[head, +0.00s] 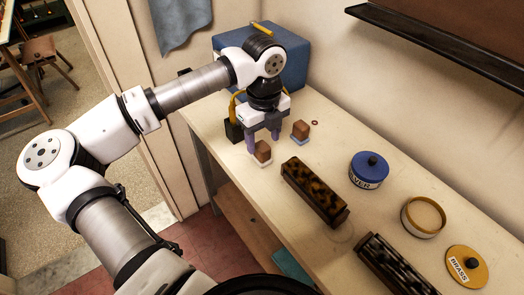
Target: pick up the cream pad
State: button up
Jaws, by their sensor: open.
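The cream pad (263,153) is a small brown block on a pale cream base, standing on the bench near its front edge. A similar brown block with a blue base (300,132) stands a little behind it to the right. My gripper (264,141) points down with its two purple fingers apart. The fingers are close to the cream pad, one to its left and one up and to its right. I cannot tell whether they touch it or how high the tips are. Nothing is seen held between them.
A dark-bristled brush (315,192) lies right of the pad, with another brush (395,265) farther right. A blue-lidded tin (369,171), an open round tin (423,217) and a yellow "BRASS" lid (466,267) stand along the bench. A blue box (290,60) is at the back.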

aim_at(262, 145)
jog(key=f, duration=0.1)
jog(key=f+p, duration=0.1)
jog(key=f, duration=0.1)
jog(key=f+p, duration=0.1)
jog(key=f, duration=0.1)
jog(key=shift+w+a, duration=0.2)
jog(key=shift+w, duration=0.1)
jog(key=shift+c, duration=0.4)
jog(key=c, duration=0.9)
jog(key=shift+r, duration=0.1)
notch_tip(262, 145, up, 20)
jog(key=b, duration=0.4)
